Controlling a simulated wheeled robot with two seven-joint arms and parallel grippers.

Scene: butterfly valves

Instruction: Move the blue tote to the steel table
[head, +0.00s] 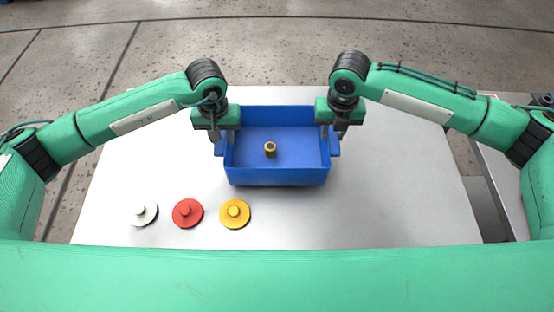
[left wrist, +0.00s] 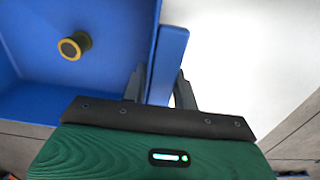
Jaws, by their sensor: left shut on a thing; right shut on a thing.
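The blue tote (head: 278,176) is an open box near the middle of the head view, over a pale metal table (head: 390,200). A small brass-and-black ring-like part (head: 270,149) lies inside it; it also shows in the left wrist view (left wrist: 74,46). My left gripper (head: 217,136) is shut on the tote's left side handle. In the left wrist view its fingers (left wrist: 158,85) sit on both sides of the blue handle (left wrist: 167,65). My right gripper (head: 338,135) is shut on the right side handle. I cannot tell whether the tote touches the table.
A white disc (head: 143,213), a red disc (head: 187,213) and a yellow disc (head: 235,213), each with a knob, lie at the table's near left. The table's right part is clear. Another grey surface (head: 500,165) stands beyond the right edge.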

